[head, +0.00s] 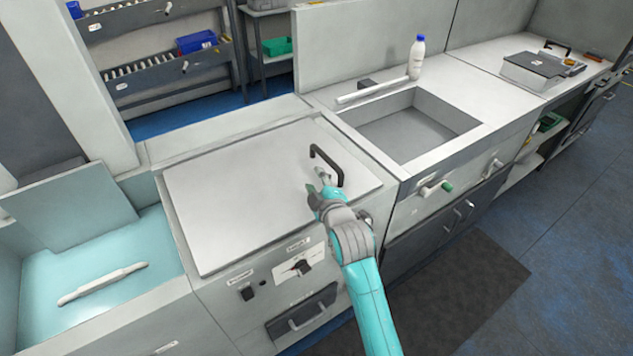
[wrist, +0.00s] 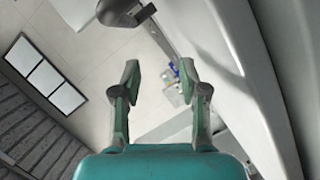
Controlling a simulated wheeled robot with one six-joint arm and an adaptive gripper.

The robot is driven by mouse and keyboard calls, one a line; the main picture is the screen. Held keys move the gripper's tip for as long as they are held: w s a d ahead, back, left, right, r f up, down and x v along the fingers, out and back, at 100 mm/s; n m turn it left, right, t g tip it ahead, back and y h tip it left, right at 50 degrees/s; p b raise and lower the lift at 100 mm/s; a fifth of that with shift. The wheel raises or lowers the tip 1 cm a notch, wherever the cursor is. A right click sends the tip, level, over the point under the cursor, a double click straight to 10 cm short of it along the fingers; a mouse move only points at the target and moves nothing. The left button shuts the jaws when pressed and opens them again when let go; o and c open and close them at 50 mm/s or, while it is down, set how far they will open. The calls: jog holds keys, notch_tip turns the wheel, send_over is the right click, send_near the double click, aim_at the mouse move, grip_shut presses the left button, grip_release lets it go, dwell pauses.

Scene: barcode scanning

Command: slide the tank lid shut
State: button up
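The tank lid (head: 255,195) looks like a large flat white panel lying across the cabinet top in the middle of the head view. Nothing open shows beneath it. A black bar handle (head: 327,163) stands up near its right end. My gripper (head: 322,178) is at the handle's near side, low over the lid. Whether it touches the handle cannot be told. In the wrist view my gripper (wrist: 165,85) has its two fingers spread apart, with nothing between them. A dark rounded part (wrist: 122,10) shows at the top there; what it is stays unclear.
A pale teal basin (head: 120,290) with a white bar (head: 103,283) is at left. A sink (head: 412,130) is at right, with a white bottle (head: 416,58) behind it. A knob (head: 302,267) and a drawer handle (head: 307,314) are on the cabinet front.

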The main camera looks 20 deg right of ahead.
jog(key=shift+d, duration=0.3)
jog(key=shift+s+a, duration=0.1)
jog(key=shift+a, duration=0.05)
jog(key=shift+s, duration=0.25)
jog(key=s+a+r, duration=0.1)
jog(key=s+a, duration=0.1)
jog(key=s, duration=0.7)
jog(key=s+a+r+y, duration=0.1)
jog(key=s+a, duration=0.1)
jog(key=s, duration=0.7)
jog(key=shift+r+n, duration=0.25)
jog(key=shift+n, duration=0.15)
jog(key=shift+a, duration=0.15)
